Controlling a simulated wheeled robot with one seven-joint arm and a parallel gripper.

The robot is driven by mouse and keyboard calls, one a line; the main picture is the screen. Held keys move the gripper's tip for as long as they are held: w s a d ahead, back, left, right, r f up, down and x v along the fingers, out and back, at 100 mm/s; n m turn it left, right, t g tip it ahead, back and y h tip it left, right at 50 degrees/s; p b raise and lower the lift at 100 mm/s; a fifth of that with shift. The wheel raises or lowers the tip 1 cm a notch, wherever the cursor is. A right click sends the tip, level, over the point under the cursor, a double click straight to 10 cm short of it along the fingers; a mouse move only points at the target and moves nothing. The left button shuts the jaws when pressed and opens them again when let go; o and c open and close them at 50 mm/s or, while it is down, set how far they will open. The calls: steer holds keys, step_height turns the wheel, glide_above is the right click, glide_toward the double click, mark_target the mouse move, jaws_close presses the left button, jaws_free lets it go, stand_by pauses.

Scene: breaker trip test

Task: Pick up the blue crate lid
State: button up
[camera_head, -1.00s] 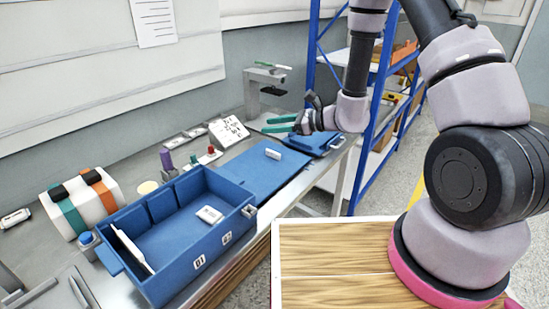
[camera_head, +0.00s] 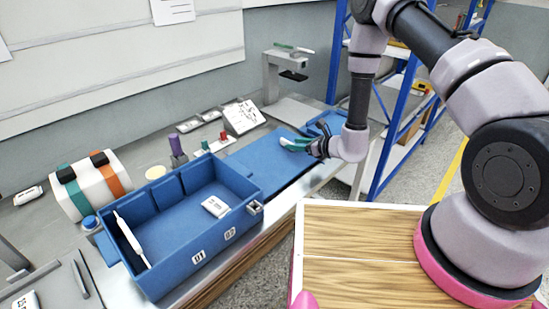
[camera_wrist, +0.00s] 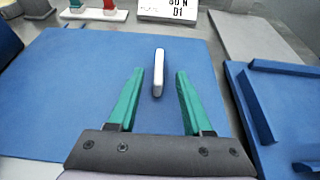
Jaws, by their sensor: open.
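The blue crate lid (camera_head: 253,165) lies flat on the bench, just right of the blue crate. It also fills much of the wrist view (camera_wrist: 70,105). A white bar-shaped handle (camera_wrist: 158,82) sits on its top. My gripper (camera_head: 290,144) is over the lid, with green fingers pointing toward the handle. In the wrist view my gripper (camera_wrist: 160,74) is open, with one fingertip on each side of the handle and a gap to both. I cannot tell how far the fingertips are above the lid.
The open blue crate (camera_head: 187,262) stands left of the lid. Another blue tray (camera_wrist: 278,110) lies close to the lid's right. A stand with a printed sign (camera_head: 243,116) and small coloured pieces are behind. A blue shelf rack (camera_head: 405,110) stands right.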

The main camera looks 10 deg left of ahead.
mark_target(288, 142)
steer(key=x, duration=0.4)
steer(key=shift+a+r, duration=0.1)
steer(key=shift+a, duration=0.1)
jaws_close()
stand_by(1.2)
